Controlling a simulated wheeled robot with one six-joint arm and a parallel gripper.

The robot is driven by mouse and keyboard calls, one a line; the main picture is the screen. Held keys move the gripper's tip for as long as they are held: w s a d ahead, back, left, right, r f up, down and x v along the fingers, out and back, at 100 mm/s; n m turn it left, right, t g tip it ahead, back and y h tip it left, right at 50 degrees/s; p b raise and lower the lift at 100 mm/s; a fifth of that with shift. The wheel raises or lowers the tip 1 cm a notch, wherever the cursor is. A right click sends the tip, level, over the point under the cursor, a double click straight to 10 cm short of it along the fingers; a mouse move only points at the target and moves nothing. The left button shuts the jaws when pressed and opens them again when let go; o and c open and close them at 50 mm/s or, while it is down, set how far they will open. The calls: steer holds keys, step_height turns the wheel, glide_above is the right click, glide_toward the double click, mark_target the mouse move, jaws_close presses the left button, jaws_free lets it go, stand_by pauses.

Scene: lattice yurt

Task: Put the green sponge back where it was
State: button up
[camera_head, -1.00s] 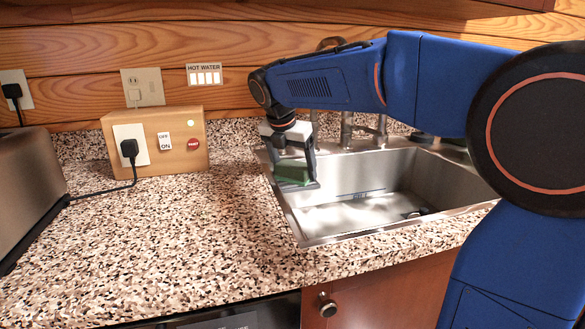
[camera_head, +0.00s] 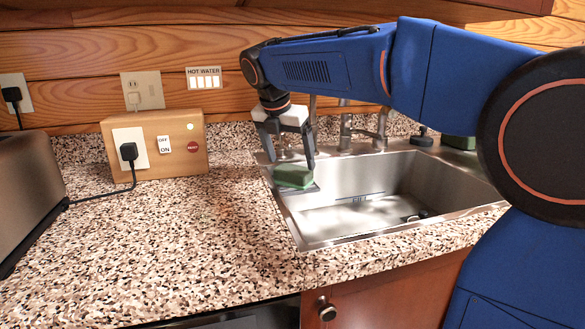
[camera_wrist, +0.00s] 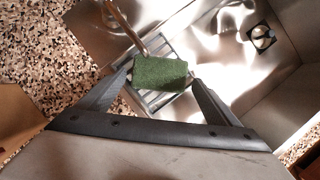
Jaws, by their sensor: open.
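The green sponge (camera_head: 293,176) lies on a small grey tray (camera_head: 310,190) at the left rim of the steel sink. In the wrist view the sponge (camera_wrist: 159,74) shows between and beyond my fingertips, with the slatted tray (camera_wrist: 150,98) partly hidden under it. My gripper (camera_head: 292,163) is open above the sponge, its fingers apart on either side. In the wrist view my gripper (camera_wrist: 160,75) holds nothing. Whether a fingertip still touches the sponge I cannot tell.
The sink basin (camera_head: 385,185) is right of the sponge, with taps (camera_head: 347,130) behind. A wooden switch box (camera_head: 185,160) and a toaster (camera_head: 28,190) stand at left. A dark-green object (camera_head: 458,142) is behind the sink. The speckled counter (camera_head: 190,235) is clear in front.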

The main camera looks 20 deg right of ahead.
steer(key=v, duration=0.6)
steer(key=shift+r, duration=0.35)
steer(key=shift+s+a, duration=0.1)
steer(key=shift+s, duration=0.05)
